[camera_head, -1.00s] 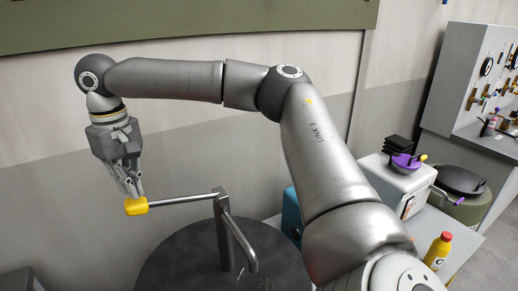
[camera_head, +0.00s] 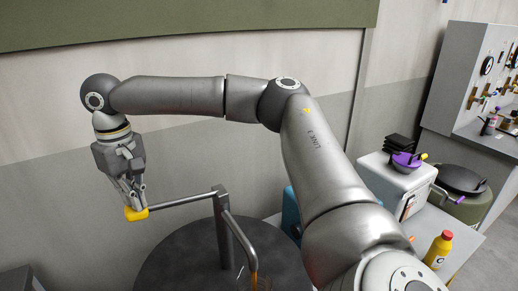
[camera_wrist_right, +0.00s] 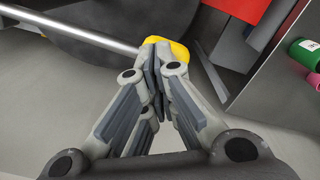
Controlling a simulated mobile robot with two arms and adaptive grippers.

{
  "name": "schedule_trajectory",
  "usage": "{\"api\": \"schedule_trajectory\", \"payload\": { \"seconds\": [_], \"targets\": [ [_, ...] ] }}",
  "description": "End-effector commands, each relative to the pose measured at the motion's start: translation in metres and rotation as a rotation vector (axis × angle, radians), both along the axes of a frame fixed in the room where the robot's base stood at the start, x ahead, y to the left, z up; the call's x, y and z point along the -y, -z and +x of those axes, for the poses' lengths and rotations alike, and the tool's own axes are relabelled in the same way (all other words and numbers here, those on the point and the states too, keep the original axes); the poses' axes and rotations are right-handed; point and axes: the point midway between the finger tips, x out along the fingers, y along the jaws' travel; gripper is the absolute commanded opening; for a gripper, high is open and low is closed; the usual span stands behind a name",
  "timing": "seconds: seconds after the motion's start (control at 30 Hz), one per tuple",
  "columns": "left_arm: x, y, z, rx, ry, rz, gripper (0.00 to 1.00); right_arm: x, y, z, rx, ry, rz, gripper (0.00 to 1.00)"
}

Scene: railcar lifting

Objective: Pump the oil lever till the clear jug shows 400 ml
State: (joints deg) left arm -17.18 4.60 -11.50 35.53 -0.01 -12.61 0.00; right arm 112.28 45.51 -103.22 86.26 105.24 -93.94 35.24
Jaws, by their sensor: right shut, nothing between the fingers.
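The oil lever is a grey metal rod (camera_head: 183,200) with a yellow grip (camera_head: 136,214) at its left end. It joins a grey pump post (camera_head: 223,230) on a dark round drum top (camera_head: 180,258). My right gripper (camera_head: 134,205) is shut and empty, pointing down, with its fingertips at the top of the yellow grip. The right wrist view shows the closed fingertips (camera_wrist_right: 156,55) against the yellow grip (camera_wrist_right: 172,46). A bent spout (camera_head: 240,243) comes off the post, with an amber stream (camera_head: 254,281) below its end. The clear jug cannot be made out. My left gripper is out of view.
A yellow bottle with a red cap (camera_head: 438,250) stands on a bench at the right. A light box (camera_head: 395,188) there carries a purple bowl (camera_head: 406,162) and black trays. A plain wall is behind the drum.

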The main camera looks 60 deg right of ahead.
Motion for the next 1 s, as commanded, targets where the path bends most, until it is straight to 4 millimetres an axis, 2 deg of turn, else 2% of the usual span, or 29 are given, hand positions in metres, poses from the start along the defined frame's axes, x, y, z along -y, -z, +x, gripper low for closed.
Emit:
{"api": "schedule_trajectory", "payload": {
  "seconds": [1.0],
  "targets": [
    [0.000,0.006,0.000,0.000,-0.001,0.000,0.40,0.001,0.043,-0.001,-0.003,0.002,-0.001,0.00]
  ]
}}
